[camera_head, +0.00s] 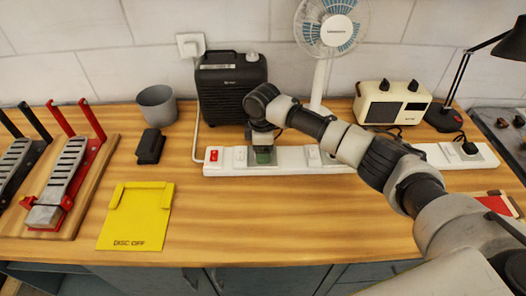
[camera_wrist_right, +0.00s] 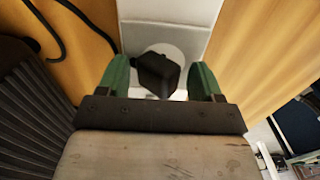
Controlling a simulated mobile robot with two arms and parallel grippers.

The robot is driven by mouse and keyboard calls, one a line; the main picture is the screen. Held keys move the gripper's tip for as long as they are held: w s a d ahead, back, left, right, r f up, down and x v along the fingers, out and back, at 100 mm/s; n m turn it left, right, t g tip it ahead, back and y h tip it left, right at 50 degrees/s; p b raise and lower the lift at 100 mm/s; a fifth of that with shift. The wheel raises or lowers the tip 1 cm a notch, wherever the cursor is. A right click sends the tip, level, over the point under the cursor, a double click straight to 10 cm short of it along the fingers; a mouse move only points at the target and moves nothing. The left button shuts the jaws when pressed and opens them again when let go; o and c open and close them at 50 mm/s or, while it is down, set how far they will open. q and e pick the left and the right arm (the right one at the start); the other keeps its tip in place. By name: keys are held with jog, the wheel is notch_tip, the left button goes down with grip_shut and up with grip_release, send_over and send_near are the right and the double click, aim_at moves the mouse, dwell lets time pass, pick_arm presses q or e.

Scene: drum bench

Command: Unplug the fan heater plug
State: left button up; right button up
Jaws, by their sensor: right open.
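The black, ribbed heater (camera_head: 230,88) stands against the wall, and its side shows at the left of the right wrist view (camera_wrist_right: 30,110). In that view a black plug (camera_wrist_right: 158,75) sits in a pale round socket on the white power strip (camera_wrist_right: 170,12). My right gripper (camera_head: 263,156) reaches down over the left part of the power strip (camera_head: 222,170). Its green fingers are open, one on each side of the plug, with visible gaps. The gripper hides this plug in the head view. No cord can be traced from plug to heater. My left gripper is not in view.
Another black plug (camera_head: 469,147) sits at the strip's right end, near the desk lamp (camera_head: 446,116). A white fan (camera_head: 331,28) and cream radio (camera_head: 393,103) stand behind my arm. A grey cup (camera_head: 157,105), black block (camera_head: 150,147) and yellow tray (camera_head: 138,222) lie left.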

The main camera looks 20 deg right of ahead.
jog(key=shift+w, duration=0.1)
jog(key=shift+f, duration=0.1)
jog(key=c, duration=1.1)
jog(key=shift+w+r+p, duration=0.1)
jog(key=shift+r+p, duration=3)
jog(key=shift+p, duration=0.15)
